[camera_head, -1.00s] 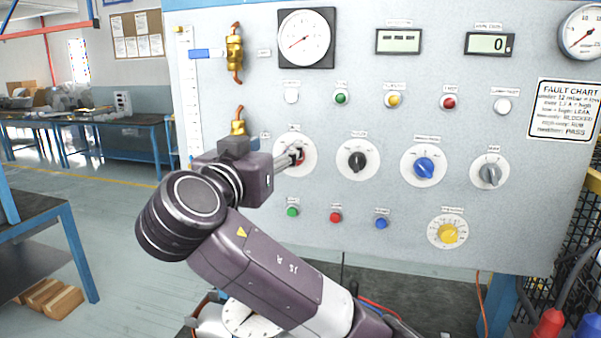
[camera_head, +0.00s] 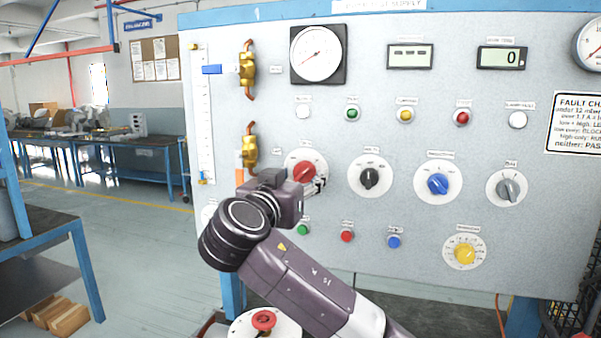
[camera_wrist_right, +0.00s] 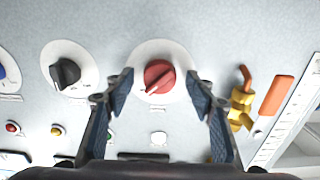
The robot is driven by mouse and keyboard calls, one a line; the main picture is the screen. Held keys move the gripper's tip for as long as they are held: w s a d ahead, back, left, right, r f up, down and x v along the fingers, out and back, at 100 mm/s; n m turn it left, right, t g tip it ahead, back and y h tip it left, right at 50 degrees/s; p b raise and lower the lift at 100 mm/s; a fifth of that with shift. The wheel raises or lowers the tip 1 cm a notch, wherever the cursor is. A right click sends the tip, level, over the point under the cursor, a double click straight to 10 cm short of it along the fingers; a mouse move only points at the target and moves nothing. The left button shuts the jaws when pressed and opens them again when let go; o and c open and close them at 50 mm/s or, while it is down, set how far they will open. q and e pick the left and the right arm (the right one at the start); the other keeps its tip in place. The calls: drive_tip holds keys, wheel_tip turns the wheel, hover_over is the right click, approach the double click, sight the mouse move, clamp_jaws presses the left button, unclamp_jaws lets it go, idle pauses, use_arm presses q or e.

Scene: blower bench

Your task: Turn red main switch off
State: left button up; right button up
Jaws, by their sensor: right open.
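The red main switch (camera_head: 304,172) is a red rotary knob on a round white dial on the grey panel (camera_head: 400,270). In the right wrist view the red knob (camera_wrist_right: 159,75) sits between the two fingers, its pointer toward the lower left of that picture. My right gripper (camera_head: 318,186) is in front of the dial's lower right part in the head view. In the right wrist view my right gripper (camera_wrist_right: 160,88) is open, with a finger on each side of the knob and clear gaps. Whether the fingertips reach the knob's depth is unclear. My left gripper is not in view.
Black (camera_head: 370,178), blue (camera_head: 438,184) and grey (camera_head: 510,188) knobs sit to the right on the panel. Brass fittings (camera_head: 249,150) are left of the red knob. Small green, red and blue buttons and a yellow knob (camera_head: 465,253) are below.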

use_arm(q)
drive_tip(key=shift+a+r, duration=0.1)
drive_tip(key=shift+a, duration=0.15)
use_arm(e)
drive_tip(key=shift+w+d, duration=0.1)
drive_tip(key=shift+w, duration=0.15)
drive_tip(key=c, duration=1.1)
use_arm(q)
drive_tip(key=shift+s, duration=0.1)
use_arm(e)
drive_tip(key=shift+c, duration=0.3)
